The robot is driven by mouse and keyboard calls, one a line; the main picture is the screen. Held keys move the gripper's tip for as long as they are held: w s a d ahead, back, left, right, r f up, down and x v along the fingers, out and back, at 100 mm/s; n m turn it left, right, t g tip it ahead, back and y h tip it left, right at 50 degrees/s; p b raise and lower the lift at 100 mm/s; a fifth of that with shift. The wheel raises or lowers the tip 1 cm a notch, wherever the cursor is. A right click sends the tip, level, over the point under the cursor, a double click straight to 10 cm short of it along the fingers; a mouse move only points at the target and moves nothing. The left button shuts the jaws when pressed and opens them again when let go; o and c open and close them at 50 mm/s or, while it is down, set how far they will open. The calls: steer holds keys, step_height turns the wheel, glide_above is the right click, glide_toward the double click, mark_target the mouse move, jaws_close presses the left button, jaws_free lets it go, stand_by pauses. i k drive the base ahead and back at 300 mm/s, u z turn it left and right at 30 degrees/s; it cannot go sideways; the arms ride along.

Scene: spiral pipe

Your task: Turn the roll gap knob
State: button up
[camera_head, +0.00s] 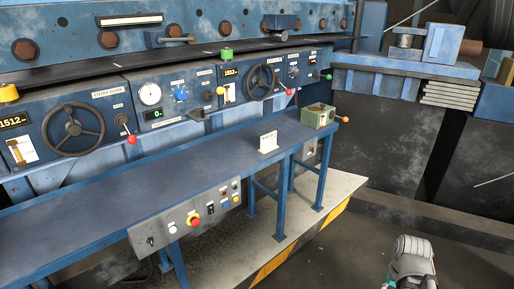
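A blue round knob (180,94) sits on the dark front panel of the machine, between a white dial gauge (150,94) and a small label plate. A green digital display (153,114) is below them. The label text near the knob is too small to read, so I cannot confirm it is the roll gap knob. Part of my arm (412,256) shows at the bottom right, far from the panel. My gripper's fingers are not in view.
A long blue table (160,185) stands before the panel, with a white sign (268,143) and a green box (317,116) on it. Handwheels (73,130) and red-tipped levers flank the knob. A button box (186,219) hangs at the table's front. Floor at right is open.

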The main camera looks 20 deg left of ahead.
mark_target(294, 72)
steer(key=u, duration=0.9)
steer(key=i, duration=1)
steer(key=z, duration=0.05)
steer(key=k, duration=0.65)
steer(key=u, duration=0.1)
steer(key=i, duration=0.4)
steer(key=u, duration=0.1)
